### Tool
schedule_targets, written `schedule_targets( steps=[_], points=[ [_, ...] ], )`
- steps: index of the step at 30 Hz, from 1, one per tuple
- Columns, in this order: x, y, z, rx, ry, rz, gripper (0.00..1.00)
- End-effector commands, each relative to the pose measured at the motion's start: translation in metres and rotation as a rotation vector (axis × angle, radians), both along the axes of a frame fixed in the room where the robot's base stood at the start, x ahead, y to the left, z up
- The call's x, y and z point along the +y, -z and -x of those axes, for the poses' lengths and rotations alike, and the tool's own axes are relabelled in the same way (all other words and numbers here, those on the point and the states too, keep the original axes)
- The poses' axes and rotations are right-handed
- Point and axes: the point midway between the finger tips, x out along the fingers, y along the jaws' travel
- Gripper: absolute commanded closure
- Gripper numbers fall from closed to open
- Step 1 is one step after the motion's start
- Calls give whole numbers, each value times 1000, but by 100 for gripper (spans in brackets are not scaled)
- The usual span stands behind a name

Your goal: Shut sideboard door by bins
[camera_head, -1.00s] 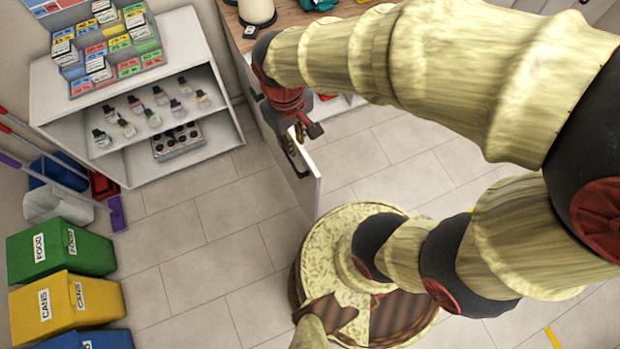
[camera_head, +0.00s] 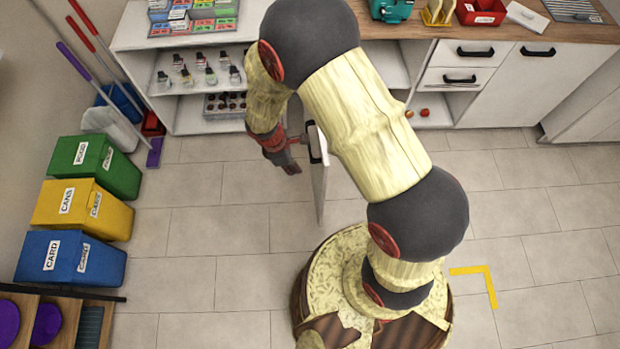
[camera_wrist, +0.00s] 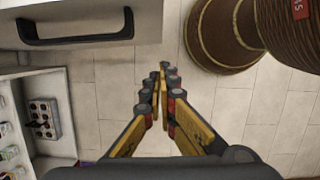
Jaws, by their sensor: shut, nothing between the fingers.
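The sideboard (camera_head: 540,42) stands along the back wall, partly hidden by my arm. Its white door (camera_head: 320,185) stands open, jutting out into the room, seen nearly edge-on. The door's black handle (camera_head: 315,142) is on its left face. In the wrist view the door (camera_wrist: 150,20) fills the upper left, with its dark handle (camera_wrist: 75,30) across it. My gripper (camera_head: 292,168) is shut and empty on the left, handle side of the door. The fingertips also show in the wrist view (camera_wrist: 163,85), beyond the door's edge there; contact with the door is not visible.
Green (camera_head: 95,165), yellow (camera_head: 82,208) and blue (camera_head: 70,258) bins stand at the left. An open shelf unit (camera_head: 185,120) with small bottles is at the back left. Tiled floor between bins and door is clear. Brooms (camera_head: 85,72) lean at the left wall.

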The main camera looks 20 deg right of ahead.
Motion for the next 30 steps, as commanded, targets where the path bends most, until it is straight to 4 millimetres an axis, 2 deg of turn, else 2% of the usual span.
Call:
schedule_targets(
  steps=[5, 18, 24, 30],
  points=[
    [-5, 20, 2, 4, -1, 1, 100],
    [-25, 102, 8, 3, 2, 0, 100],
    [-53, 95, 13, 0, 4, 0, 100],
    [-62, 95, 16, 2, 1, 0, 100]
  ],
)
